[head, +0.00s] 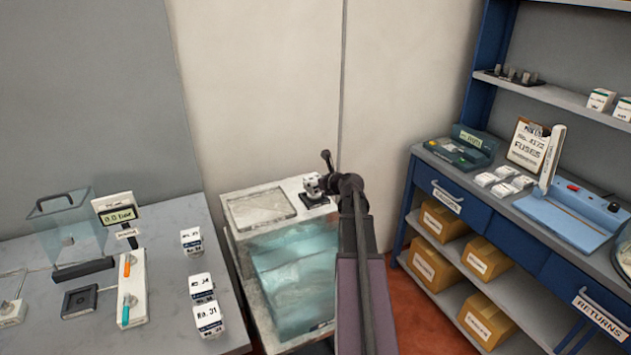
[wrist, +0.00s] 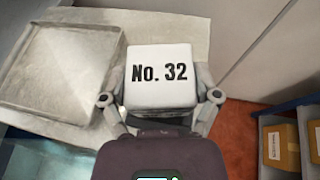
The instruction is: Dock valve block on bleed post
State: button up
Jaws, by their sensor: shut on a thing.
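A white block marked "No. 32" (wrist: 162,75) is between the two fingers of my gripper (wrist: 161,98) in the wrist view. The fingers are shut on its sides. In the head view, my gripper (head: 320,187) is over the back right corner of the chest with the glassy lid, and the block (head: 311,184) shows small beside it. Whether the block touches the surface below is hidden. I cannot tell for sure which thing is the bleed post. A dark square fixture (head: 80,300) and a white panel with orange and teal handles (head: 132,288) are on the left bench.
The chest (head: 290,270) has a clear tray (head: 260,208) at its back left. Several numbered white blocks (head: 202,288) and a gauge reading display (head: 118,215) stand on the left bench. A blue shelf unit (head: 450,190) with boxes is at right.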

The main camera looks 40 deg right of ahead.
jog(key=shift+f+b, duration=0.5)
jog(key=o, duration=1.1)
jog(key=shift+c, duration=0.2)
jog(key=shift+s, duration=0.1)
jog(key=p+v, duration=0.4)
jog(key=v, duration=0.6)
jog(key=shift+s+r, duration=0.25)
jog(key=shift+s, duration=0.1)
jog(key=shift+a, duration=0.1)
dwell(1.0)
